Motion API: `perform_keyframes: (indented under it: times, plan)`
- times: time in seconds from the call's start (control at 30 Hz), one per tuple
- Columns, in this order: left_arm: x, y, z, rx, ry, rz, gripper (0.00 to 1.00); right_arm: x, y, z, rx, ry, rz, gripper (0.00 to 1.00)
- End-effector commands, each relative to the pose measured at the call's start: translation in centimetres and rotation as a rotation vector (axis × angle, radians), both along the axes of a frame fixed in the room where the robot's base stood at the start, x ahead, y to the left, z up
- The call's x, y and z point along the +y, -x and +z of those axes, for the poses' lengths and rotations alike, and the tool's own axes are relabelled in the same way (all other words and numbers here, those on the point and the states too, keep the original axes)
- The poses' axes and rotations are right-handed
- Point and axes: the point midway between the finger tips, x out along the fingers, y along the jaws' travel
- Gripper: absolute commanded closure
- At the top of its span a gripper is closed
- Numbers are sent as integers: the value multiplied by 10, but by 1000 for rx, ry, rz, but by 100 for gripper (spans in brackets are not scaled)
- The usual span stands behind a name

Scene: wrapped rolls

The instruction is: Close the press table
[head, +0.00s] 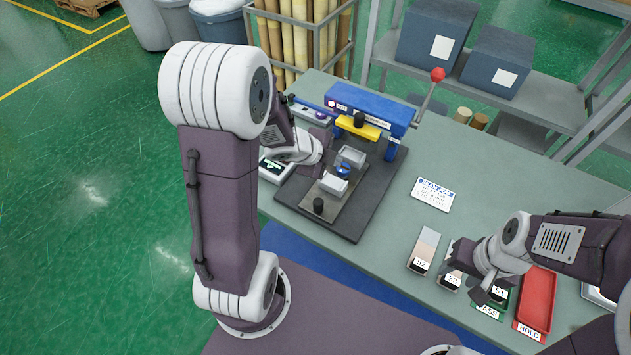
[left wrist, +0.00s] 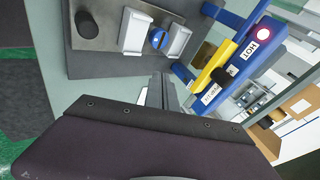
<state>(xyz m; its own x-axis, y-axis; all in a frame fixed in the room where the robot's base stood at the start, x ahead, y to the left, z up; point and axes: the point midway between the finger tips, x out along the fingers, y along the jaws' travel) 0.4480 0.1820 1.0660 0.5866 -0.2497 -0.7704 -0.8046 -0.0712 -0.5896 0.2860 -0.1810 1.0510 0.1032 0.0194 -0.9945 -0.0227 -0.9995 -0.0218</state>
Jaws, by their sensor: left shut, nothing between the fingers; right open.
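The blue press (head: 370,104) stands on a dark base (head: 365,190), with a yellow bar (head: 358,129) across its front. Its grey press table (head: 343,208) sticks out in front of the bar, with a black knob (head: 319,206) at its near end. Two pale blocks sit on it with a small blue round part (head: 343,168) between them; the left wrist view shows the knob (left wrist: 86,24) and blue part (left wrist: 158,40). My left gripper (head: 326,148) is shut and empty beside the press table's left side. My right gripper (head: 482,285) is open over the labelled samples at the front right.
A lever with a red knob (head: 438,75) rises at the press's right. A small scale (head: 271,168) stands left of the base. A label card (head: 433,194), sample strips (head: 425,250) and a red tray (head: 537,300) lie to the right. Table space behind the card is clear.

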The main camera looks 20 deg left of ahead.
Motion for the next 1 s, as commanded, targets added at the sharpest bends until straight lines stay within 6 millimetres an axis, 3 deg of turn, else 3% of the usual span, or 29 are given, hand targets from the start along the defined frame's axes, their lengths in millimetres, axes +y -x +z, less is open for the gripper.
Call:
perform_keyframes:
  times: [0.03, 0.13, 0.2, 0.33, 0.47, 0.63, 1.0]
  plan:
    - [12, 10, -2, 18, 2, -118, 100, 0, 0, 19, 0, 0, 0, 54]
    - [40, 51, -23, 81, 69, -271, 100, 0, 0, 41, 0, 0, 0, 54]
    - [65, 75, -39, 135, 115, -230, 100, 0, 0, 49, 0, 0, 0, 54]
    - [94, 96, -52, 174, 174, -99, 100, 0, 0, 55, 0, 0, 0, 54]
    - [101, 99, -54, 173, 178, -70, 100, 0, 0, 54, 0, 0, 0, 54]
    - [96, 95, -64, 176, 179, -72, 100, 0, 0, 49, 0, 0, 0, 54]
    - [63, 62, -126, 179, 178, -74, 100, 0, 0, 38, 0, 0, 0, 54]
